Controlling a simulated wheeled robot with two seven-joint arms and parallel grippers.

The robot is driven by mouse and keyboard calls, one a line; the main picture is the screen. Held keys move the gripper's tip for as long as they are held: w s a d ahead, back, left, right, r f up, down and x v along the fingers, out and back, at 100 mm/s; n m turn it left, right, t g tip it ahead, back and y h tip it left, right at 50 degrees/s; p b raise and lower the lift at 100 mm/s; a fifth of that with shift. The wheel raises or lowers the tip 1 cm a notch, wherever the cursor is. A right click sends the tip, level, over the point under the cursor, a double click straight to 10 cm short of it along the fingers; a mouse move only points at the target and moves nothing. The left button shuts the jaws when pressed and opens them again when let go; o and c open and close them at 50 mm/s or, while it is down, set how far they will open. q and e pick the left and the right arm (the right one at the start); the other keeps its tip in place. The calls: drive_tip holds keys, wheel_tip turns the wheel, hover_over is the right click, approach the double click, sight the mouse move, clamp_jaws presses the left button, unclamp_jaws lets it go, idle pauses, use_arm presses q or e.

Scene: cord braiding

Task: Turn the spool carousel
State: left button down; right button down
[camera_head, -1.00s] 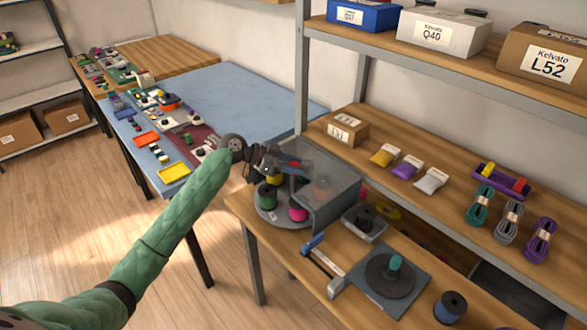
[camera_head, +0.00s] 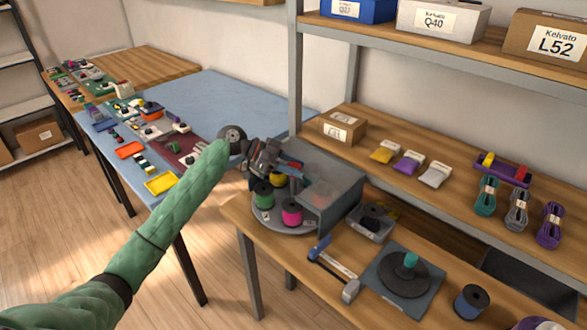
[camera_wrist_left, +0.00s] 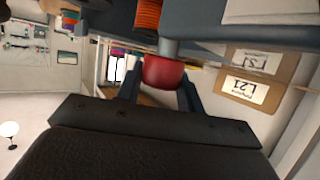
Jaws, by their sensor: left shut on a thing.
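The spool carousel (camera_head: 272,220) is a round grey turntable on the wooden bench, partly under a grey see-through cover (camera_head: 338,192). A green spool (camera_head: 263,196), a magenta spool (camera_head: 291,213) and a yellow spool (camera_head: 278,180) stand on its open side. My left gripper (camera_head: 284,163) is over the back of the carousel. In the left wrist view the left gripper (camera_wrist_left: 160,88) is shut on a red knob (camera_wrist_left: 164,72) on a short grey stem. The fingertips and knob are hard to make out in the head view. My right gripper is not in view.
On the bench in front are a small grey box with a dark spool (camera_head: 371,220), a blue-handled tool (camera_head: 333,270), a square plate with a dark disc (camera_head: 403,275) and a blue spool (camera_head: 472,301). A shelf (camera_head: 420,170) rises behind. A blue table (camera_head: 225,95) stands left.

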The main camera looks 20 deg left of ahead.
use_arm(q)
drive_tip(key=shift+r, duration=0.15)
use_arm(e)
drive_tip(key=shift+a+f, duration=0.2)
use_arm(q)
drive_tip(key=c, duration=0.9)
unclamp_jaws()
drive_tip(key=shift+a, duration=0.15)
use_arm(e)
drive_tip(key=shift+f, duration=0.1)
use_arm(q)
drive_tip(key=shift+a+b, duration=0.3)
drive_tip(key=b+v, duration=0.2)
drive_tip(key=v, duration=0.5)
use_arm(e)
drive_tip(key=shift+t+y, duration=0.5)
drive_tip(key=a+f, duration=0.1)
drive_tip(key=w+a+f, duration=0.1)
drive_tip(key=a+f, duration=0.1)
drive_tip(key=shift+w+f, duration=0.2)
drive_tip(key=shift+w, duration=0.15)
use_arm(q)
drive_tip(key=shift+w+r, duration=0.1)
drive_tip(key=shift+r, duration=0.1)
